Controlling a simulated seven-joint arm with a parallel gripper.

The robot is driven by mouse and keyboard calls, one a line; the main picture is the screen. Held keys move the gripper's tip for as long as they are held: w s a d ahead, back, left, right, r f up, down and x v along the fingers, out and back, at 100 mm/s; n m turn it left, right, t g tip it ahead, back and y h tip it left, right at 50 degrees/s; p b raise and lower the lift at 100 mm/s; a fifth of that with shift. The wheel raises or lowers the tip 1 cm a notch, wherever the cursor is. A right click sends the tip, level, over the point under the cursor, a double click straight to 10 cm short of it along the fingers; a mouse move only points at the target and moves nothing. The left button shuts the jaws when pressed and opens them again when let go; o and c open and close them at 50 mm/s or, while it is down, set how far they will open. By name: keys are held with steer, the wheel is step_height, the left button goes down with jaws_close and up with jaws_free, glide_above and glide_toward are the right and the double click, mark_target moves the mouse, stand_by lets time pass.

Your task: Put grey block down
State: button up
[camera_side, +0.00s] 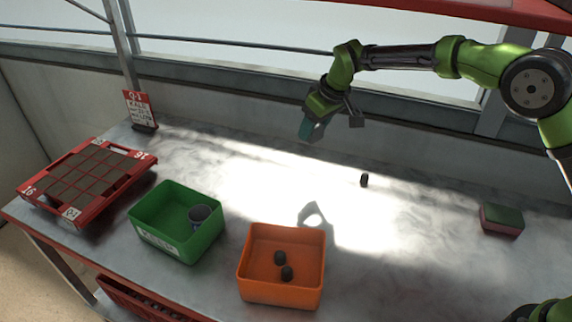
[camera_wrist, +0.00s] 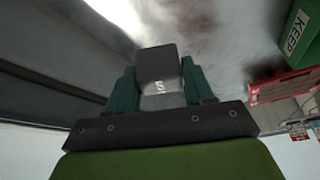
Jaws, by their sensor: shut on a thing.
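My gripper (camera_side: 311,129) hangs above the back middle of the table in the side view, clear of the tabletop. In the wrist view its teal fingers (camera_wrist: 158,76) are shut on a dark grey block (camera_wrist: 156,60) with a pale mark on its face. The held block cannot be made out in the side view. Another small dark block (camera_side: 364,180) stands alone on the table, right of my gripper. Two more dark blocks (camera_side: 280,258) lie in the orange bin (camera_side: 280,292).
A green bin (camera_side: 163,243) with a cup (camera_side: 199,215) stands left of the orange bin. A red tray (camera_side: 118,190) with dark cells is at far left, near a red sign (camera_side: 139,108). A red-and-green sponge-like block (camera_side: 502,220) lies right. The middle tabletop (camera_side: 265,175) is clear.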

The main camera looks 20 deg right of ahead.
steer(key=s+a+r+m+h, duration=0.1)
steer(key=s+a+m, duration=0.1)
steer(key=s, duration=0.4)
steer(key=s+a+r+m+h, duration=0.1)
steer(key=s+r+m, duration=0.1)
steer(key=s, duration=0.3)
steer(key=s+d+r, duration=0.1)
steer(key=s+d, duration=0.4)
steer(key=d, duration=0.4)
steer(key=s+d, duration=0.6)
steer(key=d, duration=0.3)
steer(key=shift+d+r, duration=0.3)
steer(key=shift+r, duration=0.05)
